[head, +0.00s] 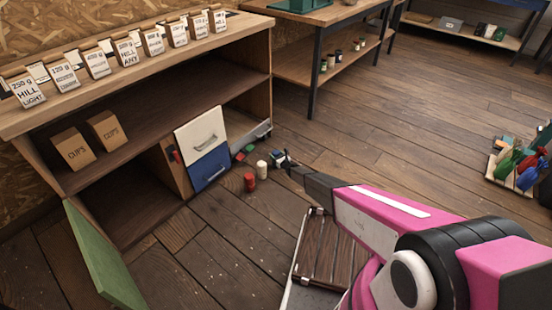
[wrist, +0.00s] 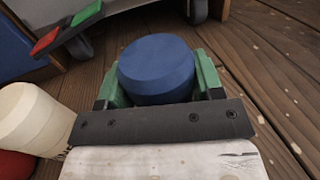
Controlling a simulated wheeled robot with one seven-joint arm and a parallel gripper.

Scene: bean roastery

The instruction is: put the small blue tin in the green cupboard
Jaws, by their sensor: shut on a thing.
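The small blue tin (wrist: 157,68) stands between the green-padded fingers of my gripper (wrist: 160,88) in the wrist view, its round blue top facing the camera. My gripper is shut on it. In the head view my gripper (head: 283,160) is low near the floor, right of the blue and white fronts; the tin is too small there to make out clearly. The green cupboard is the lower left bay of the long shelf unit. Its green door (head: 105,258) stands swung open toward the front, and the visible interior floor (head: 135,205) looks empty.
A red tin (head: 249,182) and a cream tin (head: 262,170) stand close left of my gripper. A white front (head: 203,132) and a blue front (head: 210,168) lie between gripper and green bay. Floor before the bay (head: 190,255) is clear. Labelled bags (head: 98,62) line the top.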

